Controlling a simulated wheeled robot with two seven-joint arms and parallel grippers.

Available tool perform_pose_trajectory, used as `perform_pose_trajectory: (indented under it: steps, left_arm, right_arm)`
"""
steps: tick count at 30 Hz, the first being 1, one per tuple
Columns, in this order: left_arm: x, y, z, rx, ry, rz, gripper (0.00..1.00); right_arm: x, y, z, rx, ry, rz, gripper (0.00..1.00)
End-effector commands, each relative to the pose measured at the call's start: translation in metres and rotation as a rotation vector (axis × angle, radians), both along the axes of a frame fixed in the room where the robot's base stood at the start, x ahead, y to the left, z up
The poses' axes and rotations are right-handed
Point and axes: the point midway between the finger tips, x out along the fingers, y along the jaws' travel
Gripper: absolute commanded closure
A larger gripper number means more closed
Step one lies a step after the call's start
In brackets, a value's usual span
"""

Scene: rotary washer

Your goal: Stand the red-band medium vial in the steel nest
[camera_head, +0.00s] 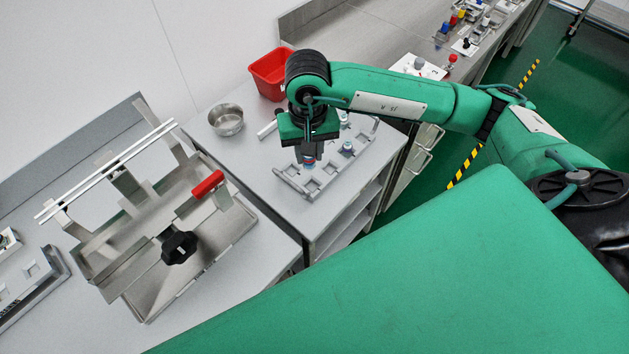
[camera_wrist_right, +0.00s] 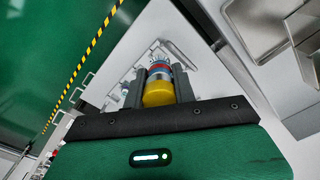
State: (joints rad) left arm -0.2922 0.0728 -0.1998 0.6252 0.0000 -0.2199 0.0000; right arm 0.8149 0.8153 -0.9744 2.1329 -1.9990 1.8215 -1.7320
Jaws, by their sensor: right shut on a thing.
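My right gripper (camera_head: 309,160) is over the grey rack (camera_head: 292,183) on the side table. It is shut on a vial. In the right wrist view the vial (camera_wrist_right: 159,94) sits between both fingers, with a yellow end nearest the camera and a red band (camera_wrist_right: 160,67) beyond it. In the head view only a small red and blue part of it shows below the fingers. Whether the vial touches the rack I cannot tell. I cannot make out for certain which part is the steel nest. My left gripper is not in view.
Another small vial (camera_head: 347,147) stands at the rack's right. A steel bowl (camera_head: 227,120) and a red bin (camera_head: 270,73) stand behind. A steel fixture with a red handle (camera_head: 207,184) and black knob (camera_head: 178,246) is at left. The table's front left is clear.

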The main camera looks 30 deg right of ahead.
Motion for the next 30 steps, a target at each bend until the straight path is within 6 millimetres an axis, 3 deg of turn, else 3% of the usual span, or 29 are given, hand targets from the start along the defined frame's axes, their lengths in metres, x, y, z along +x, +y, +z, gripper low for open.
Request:
perform_pose_trajectory:
  steps: [12,30]
  left_arm:
    - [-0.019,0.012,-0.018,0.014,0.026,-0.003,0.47]
    - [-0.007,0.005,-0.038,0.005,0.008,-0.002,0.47]
  right_arm:
    - [0.011,-0.005,-0.005,-0.004,-0.003,-0.576,1.00]
    - [0.025,-0.013,-0.009,-0.007,-0.005,-1.406,1.00]
